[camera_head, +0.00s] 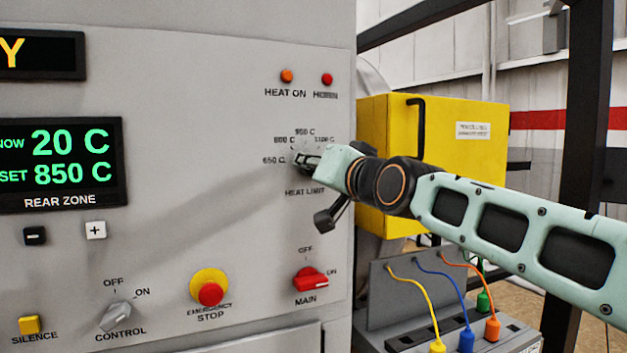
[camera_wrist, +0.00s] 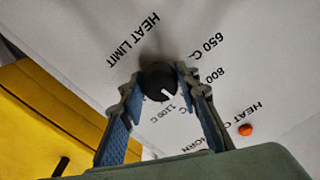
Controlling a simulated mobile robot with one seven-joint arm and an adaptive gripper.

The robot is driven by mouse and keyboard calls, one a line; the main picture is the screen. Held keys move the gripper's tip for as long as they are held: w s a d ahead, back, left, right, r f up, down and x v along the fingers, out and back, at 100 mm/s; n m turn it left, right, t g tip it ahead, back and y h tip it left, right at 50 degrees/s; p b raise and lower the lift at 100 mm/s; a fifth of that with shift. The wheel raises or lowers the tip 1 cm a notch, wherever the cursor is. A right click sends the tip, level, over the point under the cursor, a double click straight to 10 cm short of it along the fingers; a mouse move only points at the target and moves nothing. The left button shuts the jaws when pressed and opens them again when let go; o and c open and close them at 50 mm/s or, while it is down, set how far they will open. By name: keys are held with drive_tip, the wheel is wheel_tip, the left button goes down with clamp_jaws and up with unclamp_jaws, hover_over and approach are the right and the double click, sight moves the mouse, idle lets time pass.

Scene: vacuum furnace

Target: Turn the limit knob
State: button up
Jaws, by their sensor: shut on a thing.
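The limit knob (camera_wrist: 155,80) is round and black with a white pointer mark, on the grey panel above the words HEAT LIMIT. In the wrist view it sits between the two fingertips of my gripper (camera_wrist: 160,75), which is shut on it from both sides. The 650 C and 800 labels show at the upper right of that view, beside the right finger. In the head view my gripper (camera_head: 305,161) reaches the panel from the right and hides most of the knob.
Below are the red main switch (camera_head: 310,279), the emergency stop (camera_head: 209,291) and the control knob (camera_head: 116,316). Two lamps (camera_head: 287,76) sit above. A yellow box (camera_head: 460,150) stands behind my arm, and coloured cables (camera_head: 462,300) are at the lower right.

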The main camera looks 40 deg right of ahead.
drive_tip(key=shift+m+b, duration=0.35)
drive_tip(key=shift+m, duration=0.25)
drive_tip(key=o, duration=1.2)
drive_tip(key=shift+c, duration=0.2)
drive_tip(key=shift+s, duration=0.1)
drive_tip(key=v, duration=1.2)
